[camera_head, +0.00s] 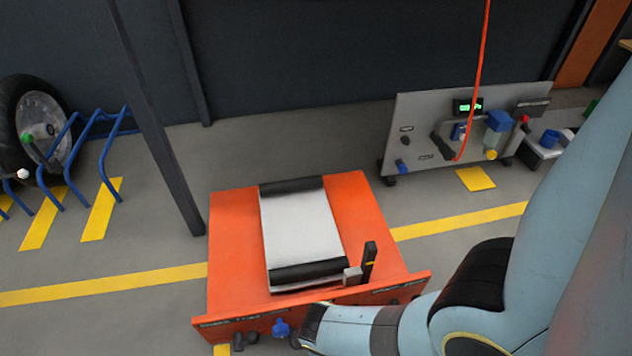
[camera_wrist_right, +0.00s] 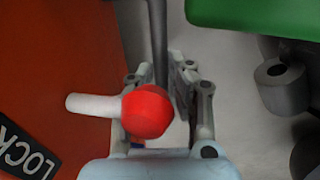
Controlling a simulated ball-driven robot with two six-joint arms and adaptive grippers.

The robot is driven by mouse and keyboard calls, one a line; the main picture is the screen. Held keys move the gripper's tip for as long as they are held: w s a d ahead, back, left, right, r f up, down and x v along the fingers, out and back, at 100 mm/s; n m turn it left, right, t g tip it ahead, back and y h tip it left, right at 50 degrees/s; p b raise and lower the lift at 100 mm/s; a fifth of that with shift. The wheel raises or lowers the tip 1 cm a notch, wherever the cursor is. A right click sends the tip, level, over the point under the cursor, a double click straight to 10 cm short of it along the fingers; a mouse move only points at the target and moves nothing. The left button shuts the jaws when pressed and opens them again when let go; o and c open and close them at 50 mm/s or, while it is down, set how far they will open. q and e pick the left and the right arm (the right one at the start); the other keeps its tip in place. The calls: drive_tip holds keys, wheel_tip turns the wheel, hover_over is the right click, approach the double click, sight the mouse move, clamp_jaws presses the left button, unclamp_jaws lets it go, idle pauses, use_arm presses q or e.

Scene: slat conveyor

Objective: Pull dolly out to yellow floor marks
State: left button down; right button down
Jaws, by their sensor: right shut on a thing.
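The orange dolly (camera_head: 235,240) stands on the grey floor in the head view, with a pale panel and black rollers on its deck. Its front lip carries dark lettering and small knobs. A yellow floor mark (camera_head: 221,350) shows just below its front left. My right arm comes in from the right to this front edge; its fingers are hidden there. In the right wrist view my right gripper (camera_wrist_right: 162,78) is shut on a dark bar (camera_wrist_right: 158,35) running between its fingers. A red ball knob (camera_wrist_right: 147,110) on a white stem overlaps the left finger. My left gripper is out of view.
A yellow floor line (camera_head: 110,286) runs past the dolly on both sides. A dark post (camera_head: 160,130) stands behind its left corner. A blue rack (camera_head: 75,150) with a wheel (camera_head: 35,120) is at left. A grey panel cart (camera_head: 425,120) stands back right.

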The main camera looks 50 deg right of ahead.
drive_tip(key=shift+s+a+f, duration=0.1)
drive_tip(key=shift+s, duration=0.05)
drive_tip(key=c, duration=1.3)
unclamp_jaws()
drive_tip(key=shift+s+a+r, duration=0.1)
drive_tip(key=shift+s+r, duration=0.05)
drive_tip(key=shift+r, duration=1.1)
drive_tip(key=shift+s+a+r, duration=0.15)
drive_tip(key=shift+s+r, duration=0.05)
drive_tip(key=shift+r, duration=1.05)
drive_tip(key=shift+s+a+r, duration=0.1)
drive_tip(key=shift+s+r, duration=0.05)
drive_tip(key=shift+r, duration=1.1)
